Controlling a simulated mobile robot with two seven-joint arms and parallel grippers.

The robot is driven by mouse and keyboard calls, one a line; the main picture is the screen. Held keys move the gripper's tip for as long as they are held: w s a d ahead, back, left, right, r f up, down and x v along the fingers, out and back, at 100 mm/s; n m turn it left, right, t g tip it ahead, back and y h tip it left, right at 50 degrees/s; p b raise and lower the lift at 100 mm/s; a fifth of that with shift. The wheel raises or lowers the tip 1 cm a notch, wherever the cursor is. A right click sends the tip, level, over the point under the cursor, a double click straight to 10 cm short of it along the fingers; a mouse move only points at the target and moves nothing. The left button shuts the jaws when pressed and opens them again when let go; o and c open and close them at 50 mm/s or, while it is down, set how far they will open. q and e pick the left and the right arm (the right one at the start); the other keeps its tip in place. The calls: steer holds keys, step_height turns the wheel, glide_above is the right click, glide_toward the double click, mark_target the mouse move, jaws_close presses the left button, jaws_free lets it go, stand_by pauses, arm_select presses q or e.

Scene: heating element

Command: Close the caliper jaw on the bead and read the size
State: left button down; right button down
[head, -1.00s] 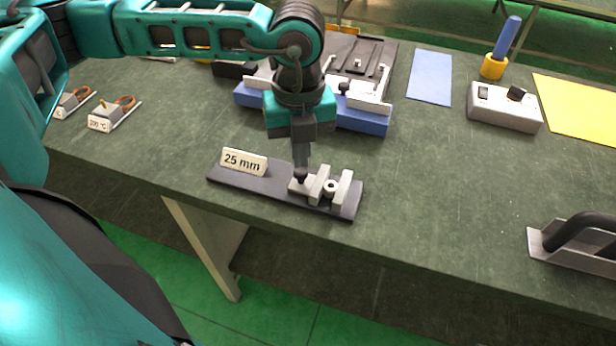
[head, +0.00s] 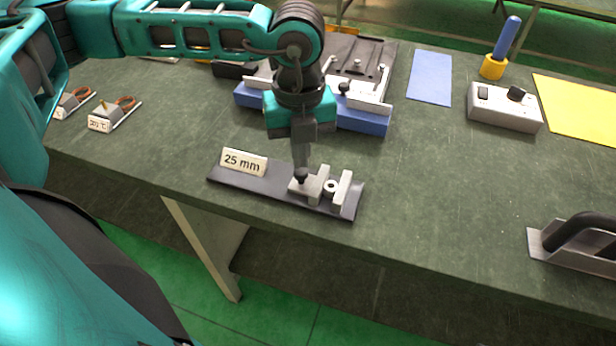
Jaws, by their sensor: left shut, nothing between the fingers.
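The caliper stands on a dark base plate (head: 279,191) near the front edge of the table. Its sliding jaw (head: 314,184) is on the left and its fixed jaw (head: 342,190) on the right. The bead (head: 330,186), a small light ring with a dark hole, sits between the two jaws. A sign (head: 243,163) on the plate reads "25 mm". My left gripper (head: 302,170) points down and is shut, with its tip at the dark knob (head: 301,175) on the left of the sliding jaw. The tip hides part of the knob. My right gripper is not in view.
A blue fixture (head: 362,118) stands behind my left gripper. A grey switch box (head: 504,107), a blue mat (head: 430,77) and a yellow mat (head: 585,106) lie to the right. A metal holder with a black handle (head: 580,238) is at the right front. The table between is clear.

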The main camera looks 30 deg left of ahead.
mark_target(303, 172)
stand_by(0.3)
arm_select(q)
steer(key=shift+f, duration=0.1)
steer(key=shift+f+b, duration=0.75)
steer(key=shift+b, duration=0.1)
stand_by(0.3)
steer(key=shift+d, duration=0.2)
stand_by(0.8)
steer(key=shift+r+p, duration=2.1)
steer(key=shift+r, duration=1.45)
